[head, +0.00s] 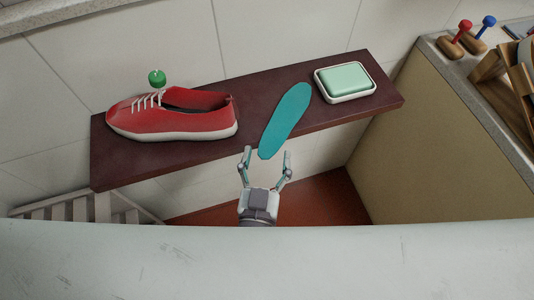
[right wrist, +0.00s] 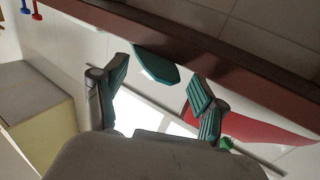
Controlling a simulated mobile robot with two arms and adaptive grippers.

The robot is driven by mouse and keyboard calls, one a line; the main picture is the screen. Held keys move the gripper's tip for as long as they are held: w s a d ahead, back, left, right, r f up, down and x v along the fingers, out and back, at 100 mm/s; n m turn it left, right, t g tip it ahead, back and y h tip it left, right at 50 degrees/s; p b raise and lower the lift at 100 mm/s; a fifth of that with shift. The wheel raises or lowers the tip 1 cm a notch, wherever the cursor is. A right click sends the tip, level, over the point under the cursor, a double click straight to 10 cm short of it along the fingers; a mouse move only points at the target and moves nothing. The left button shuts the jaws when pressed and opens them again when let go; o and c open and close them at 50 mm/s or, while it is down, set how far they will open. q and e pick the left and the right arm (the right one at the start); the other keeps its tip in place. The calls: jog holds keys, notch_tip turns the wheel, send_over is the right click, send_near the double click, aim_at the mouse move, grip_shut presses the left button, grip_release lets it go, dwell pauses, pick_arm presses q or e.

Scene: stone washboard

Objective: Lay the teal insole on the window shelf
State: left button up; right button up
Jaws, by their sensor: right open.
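The teal insole (head: 285,118) lies flat and slanted on the dark red-brown shelf (head: 235,95), between the shoe and the soap dish. Its near end reaches the shelf's front edge and seems to stick out slightly past it. My right gripper (head: 267,156) is open and empty just in front of that end, with a finger to either side. In the right wrist view the insole's end (right wrist: 155,66) shows beyond the open fingers (right wrist: 160,90), at the shelf edge (right wrist: 210,50). I cannot tell whether a finger touches it. My left gripper is not in view.
A red shoe (head: 175,118) with a green knob (head: 156,78) by its laces stands on the shelf's left. A soap dish (head: 345,97) with a pale green bar is on the right. A stone-topped counter (head: 455,85) stands at right, holding red and blue knobbed items.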

jog(key=s+b, duration=0.2)
jog(key=s, duration=0.4)
notch_tip(320, 180, down, 31)
jog(key=s+d+n+g+y, duration=0.2)
jog(key=n+g, duration=0.5)
jog(key=g, duration=0.1)
jog(key=s+d+f+n+g, duration=0.1)
jog(key=s+d+f+g, duration=0.2)
jog(key=f, duration=0.4)
jog(key=s+d+f+g, duration=0.1)
jog(key=s+d+f, duration=0.2)
jog(key=d+f, duration=0.3)
jog(key=s+d+f+m+g, duration=0.4)
jog(key=s+d+f, duration=0.8)
jog(key=s, duration=0.1)
jog(key=shift+d+f+g+y, duration=0.25)
jog(key=shift+d+g+y, duration=0.05)
jog(key=shift+d+g, duration=0.1)
